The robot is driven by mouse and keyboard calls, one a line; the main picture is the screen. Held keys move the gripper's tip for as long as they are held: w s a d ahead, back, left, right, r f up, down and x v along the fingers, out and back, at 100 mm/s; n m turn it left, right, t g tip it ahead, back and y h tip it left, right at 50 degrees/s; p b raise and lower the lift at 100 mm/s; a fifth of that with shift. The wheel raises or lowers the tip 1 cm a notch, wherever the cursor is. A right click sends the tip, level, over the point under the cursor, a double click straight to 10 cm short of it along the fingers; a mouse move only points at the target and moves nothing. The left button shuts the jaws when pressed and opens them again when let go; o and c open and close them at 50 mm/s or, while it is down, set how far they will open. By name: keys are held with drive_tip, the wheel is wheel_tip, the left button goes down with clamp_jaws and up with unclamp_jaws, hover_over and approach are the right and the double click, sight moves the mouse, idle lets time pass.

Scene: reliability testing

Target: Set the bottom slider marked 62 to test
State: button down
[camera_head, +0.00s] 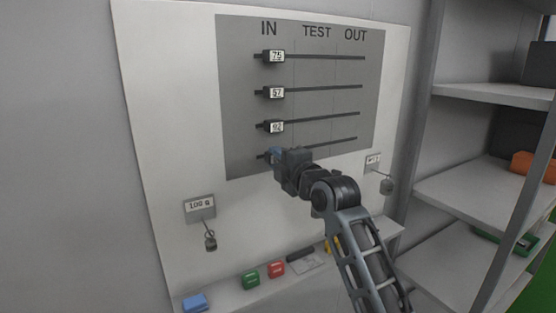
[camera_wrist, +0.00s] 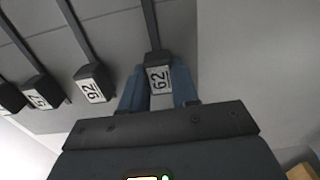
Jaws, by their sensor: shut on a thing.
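The bottom slider marked 62 (camera_wrist: 158,77) is a dark block with a white label, clear in the wrist view. In the head view it is mostly hidden behind my gripper (camera_head: 276,156), at the left end of the lowest track, under the IN heading. My gripper's blue fingers are on both sides of the slider and shut on it. The TEST column (camera_head: 316,85) is the middle part of the grey panel, between IN and OUT. The lowest track (camera_head: 340,141) runs right from the slider through TEST to OUT.
Three other sliders, marked 75 (camera_head: 275,56), 57 or 67 (camera_head: 275,92) and 92 (camera_head: 275,126), sit above under IN. A ledge below holds small coloured items. Shelves (camera_head: 480,190) stand at right.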

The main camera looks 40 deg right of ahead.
sight(312, 146)
drive_tip(key=s+d+b, duration=0.1)
drive_tip(key=d+b, duration=0.2)
drive_tip(key=s+d+b, duration=0.1)
drive_tip(key=d+b, duration=0.2)
drive_tip(key=d, duration=0.1)
drive_tip(key=s+d+b, duration=0.1)
drive_tip(key=d+b, duration=0.2)
drive_tip(key=d, duration=0.1)
drive_tip(key=shift+d+f, duration=0.15)
drive_tip(key=shift+d, duration=0.05)
drive_tip(key=shift+s+d+r, duration=0.2)
drive_tip(key=shift+d, duration=0.25)
drive_tip(key=c, duration=0.8)
unclamp_jaws()
drive_tip(key=shift+c, duration=0.2)
